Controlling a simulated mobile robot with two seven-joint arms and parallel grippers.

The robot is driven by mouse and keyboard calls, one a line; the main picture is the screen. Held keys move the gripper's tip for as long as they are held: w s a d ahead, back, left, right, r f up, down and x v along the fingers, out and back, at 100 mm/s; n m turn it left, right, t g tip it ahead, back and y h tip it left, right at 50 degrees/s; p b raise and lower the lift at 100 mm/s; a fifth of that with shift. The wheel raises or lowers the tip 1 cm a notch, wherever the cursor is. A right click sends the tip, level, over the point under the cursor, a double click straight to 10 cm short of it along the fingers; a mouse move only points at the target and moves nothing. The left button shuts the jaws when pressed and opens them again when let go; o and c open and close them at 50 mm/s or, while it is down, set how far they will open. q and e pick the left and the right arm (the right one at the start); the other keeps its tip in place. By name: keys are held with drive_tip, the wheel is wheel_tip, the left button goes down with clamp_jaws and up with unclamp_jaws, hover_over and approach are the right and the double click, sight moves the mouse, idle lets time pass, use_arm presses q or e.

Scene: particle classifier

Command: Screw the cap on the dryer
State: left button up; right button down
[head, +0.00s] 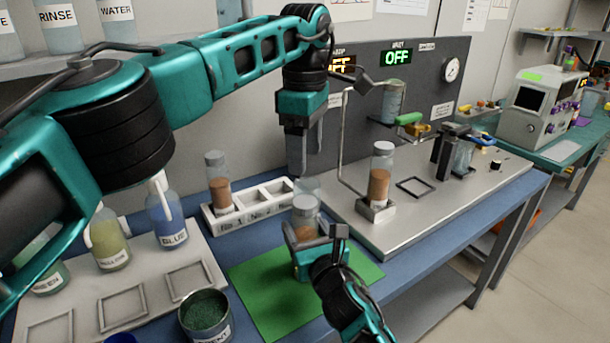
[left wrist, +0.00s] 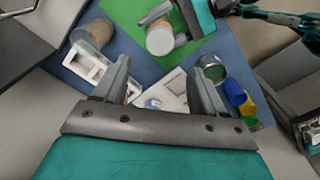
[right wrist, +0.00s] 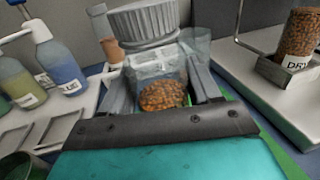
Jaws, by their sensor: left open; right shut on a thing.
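My right gripper (head: 318,252) is shut on a clear jar with brown pellets (right wrist: 163,94), held upright above the green mat (head: 262,305). A grey ridged cap (right wrist: 145,22) sits on the jar's top; I cannot tell if it is tight. The cap also shows in the head view (head: 305,203) and the left wrist view (left wrist: 159,42). My left gripper (head: 304,165) is open, empty and pointing down, above and behind the held jar. Its spread fingers show in the left wrist view (left wrist: 162,88). A capped jar of brown pellets (head: 379,186) stands in the holder marked DRY (right wrist: 290,72).
A white slotted tray (head: 232,222) holds another capped jar (head: 219,192). Labelled bottles (head: 168,225) stand on the left rack (head: 200,252). A dark container of green grains (head: 205,318) is at the front. A metal-topped station (head: 440,215) with a tall bent rod stands right.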

use_arm(q)
drive_tip(key=shift+r, duration=1.1)
use_arm(e)
drive_tip(key=shift+c, duration=0.8)
unclamp_jaws()
use_arm(q)
drive_tip(key=shift+r+p, duration=0.25)
drive_tip(key=shift+p, duration=0.05)
use_arm(e)
drive_tip(key=v, duration=1.3)
